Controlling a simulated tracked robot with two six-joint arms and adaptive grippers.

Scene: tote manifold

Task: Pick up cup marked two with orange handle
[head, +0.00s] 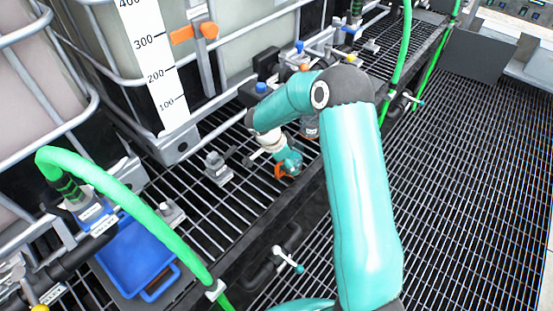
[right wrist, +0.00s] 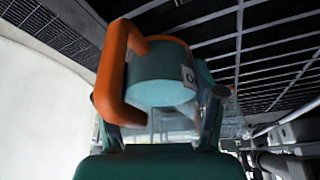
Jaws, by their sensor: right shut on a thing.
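A teal cup with an orange handle (right wrist: 112,75) fills the middle of the right wrist view. The cup body (right wrist: 158,72) sits between the two fingers of my right gripper (right wrist: 160,112), which is shut on it. A small white label on the cup's right side is partly turned away, and its mark looks like a 0, though I cannot read it surely. In the head view my right gripper (head: 288,158) points down over the grating, with the orange handle (head: 282,172) showing at its tip. My left gripper is not in view.
Grating shelf (head: 190,230) runs beneath the caged totes (head: 160,60). A grey valve fitting (head: 218,168) stands left of my gripper. A blue tray (head: 162,283) lies lower left, under a green hose (head: 135,195). The floor grating at right is clear.

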